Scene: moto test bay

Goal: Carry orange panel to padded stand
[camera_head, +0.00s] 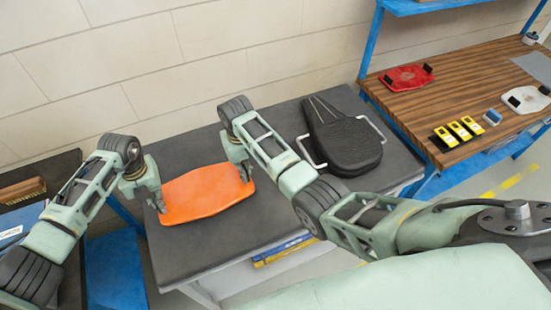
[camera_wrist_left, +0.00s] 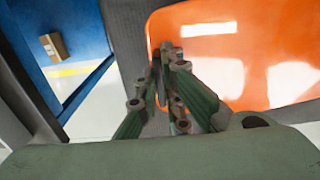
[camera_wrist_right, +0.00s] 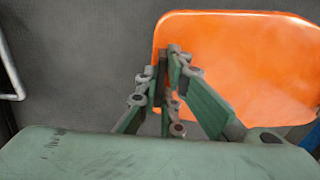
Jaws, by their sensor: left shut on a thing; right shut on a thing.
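The orange panel (camera_head: 205,192) is held between my two grippers over the dark grey table top. My left gripper (camera_head: 158,203) is shut on its left edge; the left wrist view shows the fingers (camera_wrist_left: 165,75) at the edge of the panel (camera_wrist_left: 240,45). My right gripper (camera_head: 246,174) is shut on its right edge; the right wrist view shows the fingers (camera_wrist_right: 170,75) at the edge of the panel (camera_wrist_right: 240,60). I cannot tell whether the panel touches the table. I cannot identify a padded stand for certain.
A black seat-like pad (camera_head: 342,146) with metal side handles lies to the right on the dark table (camera_head: 180,258). A wooden bench (camera_head: 470,85) at the right holds a red part (camera_head: 406,78), a white part (camera_head: 525,99) and yellow items (camera_head: 460,131). A brush (camera_head: 22,190) lies far left.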

